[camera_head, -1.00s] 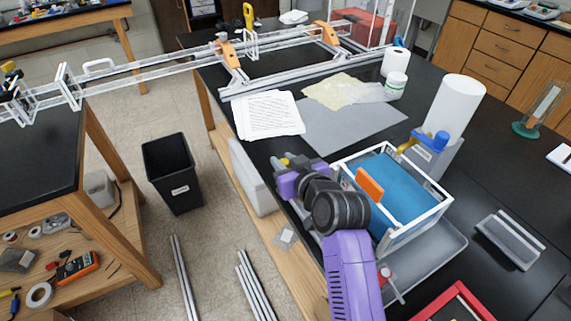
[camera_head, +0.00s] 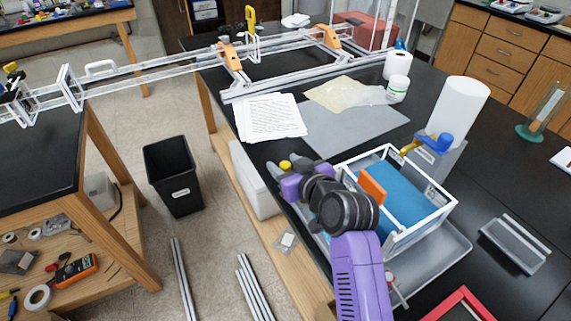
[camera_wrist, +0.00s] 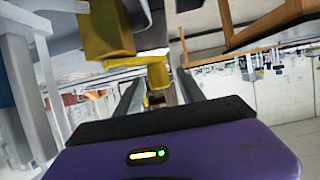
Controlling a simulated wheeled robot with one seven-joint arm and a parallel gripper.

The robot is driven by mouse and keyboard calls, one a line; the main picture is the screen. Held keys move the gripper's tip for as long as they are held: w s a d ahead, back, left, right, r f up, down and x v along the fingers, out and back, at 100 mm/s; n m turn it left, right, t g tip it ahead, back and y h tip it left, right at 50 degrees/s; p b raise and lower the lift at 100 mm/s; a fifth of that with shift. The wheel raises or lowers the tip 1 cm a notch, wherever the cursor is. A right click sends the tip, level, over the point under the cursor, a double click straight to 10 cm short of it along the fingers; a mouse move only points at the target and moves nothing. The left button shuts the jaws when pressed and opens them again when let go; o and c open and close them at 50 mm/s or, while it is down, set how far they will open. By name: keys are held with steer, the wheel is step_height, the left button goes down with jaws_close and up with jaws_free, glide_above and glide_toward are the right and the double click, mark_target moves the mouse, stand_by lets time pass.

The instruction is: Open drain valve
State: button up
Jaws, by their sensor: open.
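A white-framed tank (camera_head: 435,212) with blue contents and an orange plate stands in a grey tray on the black bench. My gripper (camera_head: 279,169) is open at the tank's left, near the bench edge. A small yellow part (camera_head: 285,164) shows at its fingertips. In the wrist view, a yellow valve-like part (camera_wrist: 158,74) appears between and just beyond the fingers, below a larger yellow block (camera_wrist: 107,32). I cannot tell whether the fingers touch it. My arm hides the tank's near left side. A yellow fitting (camera_head: 410,147) with a blue handle (camera_head: 440,141) sits behind the tank.
Papers (camera_head: 270,118) and a grey mat (camera_head: 350,132) lie beyond the tank. A white cylinder (camera_head: 460,108) stands at the right behind it. A clear tray (camera_head: 515,243) lies farther right. A black bin (camera_head: 173,175) stands on the floor at left.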

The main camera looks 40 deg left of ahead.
steer(key=v, duration=0.7)
steer(key=shift+s+d+b, duration=0.2)
steer(key=shift+d+b, duration=0.1)
steer(key=shift+b, duration=0.15)
steer(key=shift+r, duration=0.15)
